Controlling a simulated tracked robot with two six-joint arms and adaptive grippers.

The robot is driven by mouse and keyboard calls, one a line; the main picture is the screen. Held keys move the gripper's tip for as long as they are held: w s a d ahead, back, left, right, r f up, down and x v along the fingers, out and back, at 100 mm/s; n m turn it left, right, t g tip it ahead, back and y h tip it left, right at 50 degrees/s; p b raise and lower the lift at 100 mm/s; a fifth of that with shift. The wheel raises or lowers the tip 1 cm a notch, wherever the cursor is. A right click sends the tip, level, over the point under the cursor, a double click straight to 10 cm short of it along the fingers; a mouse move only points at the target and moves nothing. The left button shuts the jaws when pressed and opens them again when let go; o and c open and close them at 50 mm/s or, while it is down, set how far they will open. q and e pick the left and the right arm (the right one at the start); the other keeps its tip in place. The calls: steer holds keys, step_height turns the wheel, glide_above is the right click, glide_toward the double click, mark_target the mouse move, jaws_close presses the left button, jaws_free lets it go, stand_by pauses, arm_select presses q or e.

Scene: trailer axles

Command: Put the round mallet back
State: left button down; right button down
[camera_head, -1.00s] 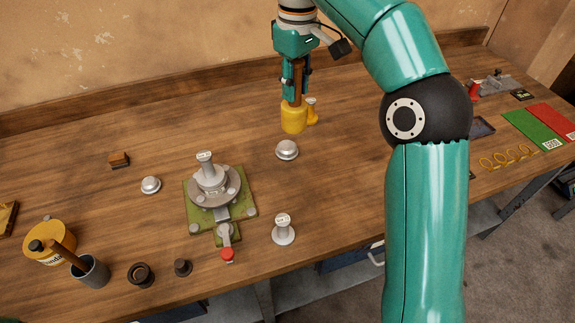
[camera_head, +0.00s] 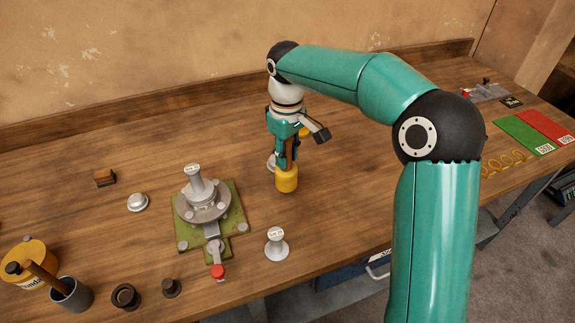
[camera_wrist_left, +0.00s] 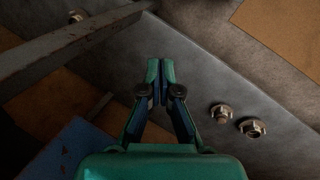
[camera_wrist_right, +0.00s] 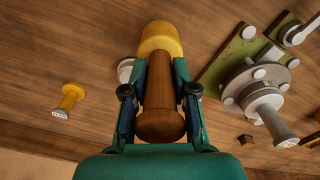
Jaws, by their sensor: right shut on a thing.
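The round mallet has a yellow cylindrical head (camera_head: 286,179) and a brown wooden handle. My right gripper (camera_head: 287,158) is shut on the handle, with the head hanging down toward the bench; I cannot tell whether it touches the wood. In the right wrist view the handle (camera_wrist_right: 159,90) lies between the fingers and the yellow head (camera_wrist_right: 160,40) is beyond them. My left gripper (camera_wrist_left: 160,75) shows only in its own wrist view, fingertips together and empty, over a grey metal bar with bolts.
A silver dome (camera_wrist_right: 125,70) is partly hidden beside the mallet. A yellow peg (camera_wrist_right: 70,97) stands behind it. A hub on a green plate (camera_head: 183,217), a silver flanged post (camera_head: 276,246), a cup (camera_head: 72,296) and a yellow tin (camera_head: 28,263) occupy the left and front.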

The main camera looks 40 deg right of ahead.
steer(key=shift+f, duration=1.8)
steer(key=shift+f, duration=0.15)
steer(key=c, duration=0.9)
jaws_free()
steer(key=shift+s, duration=0.1)
step_height(320, 180, up, 12)
steer(key=shift+r+p, duration=0.1)
steer(key=shift+p, duration=0.35)
steer(key=shift+s, duration=0.1)
